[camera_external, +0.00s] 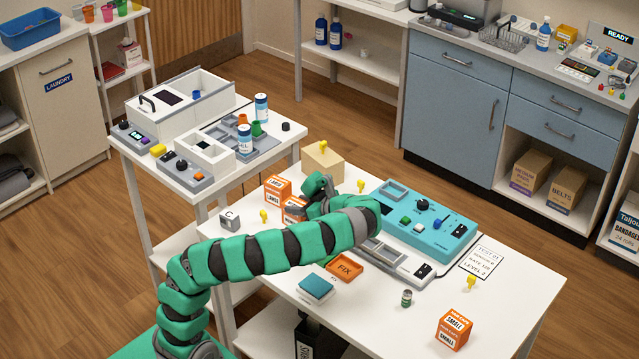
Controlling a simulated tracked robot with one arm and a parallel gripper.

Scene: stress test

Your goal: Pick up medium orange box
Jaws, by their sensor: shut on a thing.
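An orange and white box (292,210), taken as the medium box, is partly hidden by my gripper, and its label is hard to read. My gripper (308,199) is shut on this box, low over the white table; I cannot tell whether the box touches the table. A similar orange box (277,189), whose label seems to read LARGE, stands just behind it to the left. The orange box labelled SMALL (453,330) stands apart near the table's front right.
A teal console (430,220) lies right of my gripper. An orange FIX tray (345,268), a teal block (316,288), a small can (406,298) and a cube marked C (230,219) are on the table. A tan block (323,160) stands behind.

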